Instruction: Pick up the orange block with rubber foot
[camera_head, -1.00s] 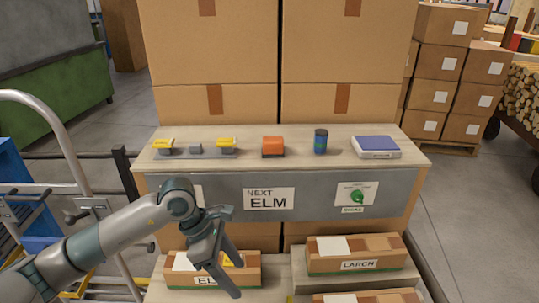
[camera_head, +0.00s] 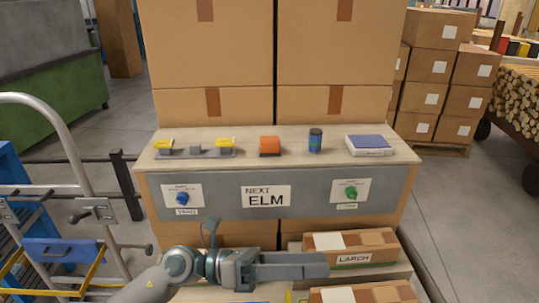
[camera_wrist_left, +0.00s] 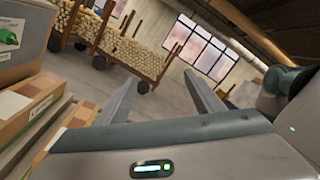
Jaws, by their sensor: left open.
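The orange block (camera_head: 269,144) stands on the wooden bench top (camera_head: 240,166), near its middle, with a dark strip along its bottom. It stands apart from the things on either side. My left gripper (camera_head: 328,265) is in front of the bench and below its top, with its fingers pointing right in the head view. In the left wrist view its two fingers (camera_wrist_left: 163,92) are spread wide with nothing between them. The orange block is not in the left wrist view. My right gripper is not in view.
A rack with yellow-topped pieces (camera_head: 195,150) stands left of the block; a blue-green can (camera_head: 315,140) and a blue-topped scale (camera_head: 369,145) stand right. Large cartons (camera_head: 212,60) rise behind. Below are label boxes, including LARCH (camera_head: 350,247).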

